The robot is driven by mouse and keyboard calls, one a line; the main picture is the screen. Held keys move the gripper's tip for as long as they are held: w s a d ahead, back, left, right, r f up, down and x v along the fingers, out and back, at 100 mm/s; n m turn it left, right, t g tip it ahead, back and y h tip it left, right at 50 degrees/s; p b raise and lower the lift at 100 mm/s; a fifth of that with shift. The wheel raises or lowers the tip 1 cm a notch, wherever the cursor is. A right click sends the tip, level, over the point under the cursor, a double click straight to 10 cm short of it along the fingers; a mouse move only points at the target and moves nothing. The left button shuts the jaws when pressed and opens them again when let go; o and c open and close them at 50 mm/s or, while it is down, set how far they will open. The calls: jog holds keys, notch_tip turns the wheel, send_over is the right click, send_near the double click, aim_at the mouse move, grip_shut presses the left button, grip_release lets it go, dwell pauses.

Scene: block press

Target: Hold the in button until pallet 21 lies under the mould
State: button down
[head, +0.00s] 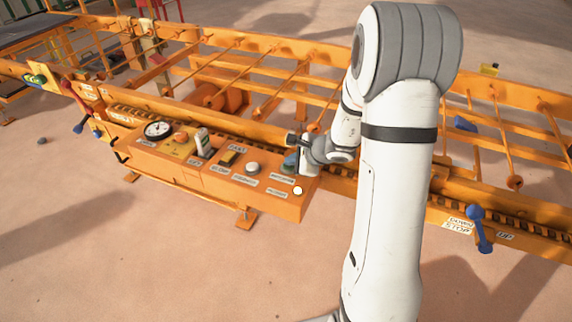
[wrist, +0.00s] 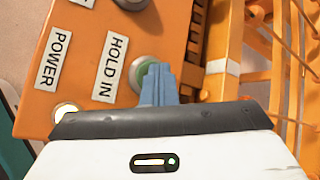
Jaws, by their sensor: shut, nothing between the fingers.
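The in button is green in a grey ring (wrist: 146,68), beside the HOLD IN label (wrist: 110,66) in the wrist view. My gripper (wrist: 155,68) is shut and empty, with its blue-grey fingertips over the button and covering much of it. I cannot tell whether the tips touch or press it. In the head view my gripper (head: 291,160) is at the right end of the orange control panel (head: 225,195), and the wrist hides part of that area. I cannot make out pallet 21 or the mould in either view.
A blue lever (head: 479,228) stands at right. Floor in front is clear.

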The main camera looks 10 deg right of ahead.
aim_at(292, 168)
jog(key=shift+r+p, duration=0.55)
jog(key=shift+r, duration=0.45)
notch_tip(292, 168, up, 5)
jog(key=p, duration=0.3)
jog(key=shift+p, duration=0.35)
dwell(0.7)
